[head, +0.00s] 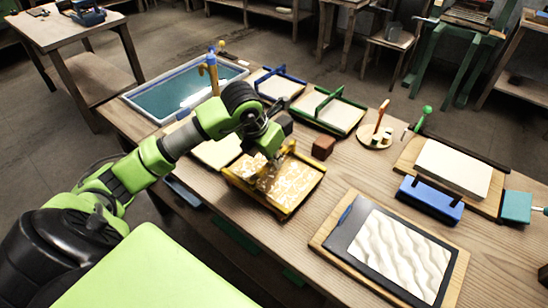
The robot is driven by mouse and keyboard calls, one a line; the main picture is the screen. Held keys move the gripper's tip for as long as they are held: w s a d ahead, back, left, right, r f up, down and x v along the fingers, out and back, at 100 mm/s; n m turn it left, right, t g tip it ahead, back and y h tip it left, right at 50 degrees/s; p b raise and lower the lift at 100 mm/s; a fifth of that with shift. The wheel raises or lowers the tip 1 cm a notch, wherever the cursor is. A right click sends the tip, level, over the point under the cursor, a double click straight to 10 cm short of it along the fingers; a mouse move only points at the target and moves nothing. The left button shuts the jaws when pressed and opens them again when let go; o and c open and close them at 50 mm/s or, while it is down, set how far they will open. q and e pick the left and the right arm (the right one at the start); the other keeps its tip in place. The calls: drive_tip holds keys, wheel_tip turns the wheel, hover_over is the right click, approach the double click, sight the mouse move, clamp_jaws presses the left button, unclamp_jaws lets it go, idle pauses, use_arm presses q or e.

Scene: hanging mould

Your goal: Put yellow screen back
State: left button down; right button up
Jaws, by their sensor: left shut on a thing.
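The yellow screen (314,192) has a yellow frame, a raised handle bar and a mottled cream-and-tan face. It is at the middle of the wooden table in the head view. My left gripper (273,153) reaches down over its far side and is shut on the screen, at its handle bar. The fingertips are partly hidden by the gripper body. The screen looks slightly tilted; I cannot tell whether it touches the table. A pale flat sheet (221,151) lies to its left, partly behind my arm. My right gripper is out of view.
A blue-framed screen (278,84) and a green-framed screen (330,112) lie behind. A water tub (135,97) stands back left. A brown block (323,147) is close by. A blue block (429,200) and a dark tray with a wavy white sheet (390,250) are right.

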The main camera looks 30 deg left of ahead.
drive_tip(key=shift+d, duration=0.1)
use_arm(q)
drive_tip(key=shift+f, duration=0.2)
drive_tip(key=c, duration=2.6)
unclamp_jaws()
drive_tip(key=shift+f+b, duration=0.1)
drive_tip(key=shift+b, duration=0.2)
drive_tip(key=o, duration=0.4)
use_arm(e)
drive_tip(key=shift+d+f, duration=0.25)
use_arm(q)
drive_tip(key=shift+r+p, duration=0.35)
drive_tip(key=v, duration=1)
drive_tip(key=shift+r+b, duration=0.3)
drive_tip(key=shift+b, duration=0.05)
drive_tip(key=shift+s+r, duration=0.35)
drive_tip(key=shift+r, duration=0.25)
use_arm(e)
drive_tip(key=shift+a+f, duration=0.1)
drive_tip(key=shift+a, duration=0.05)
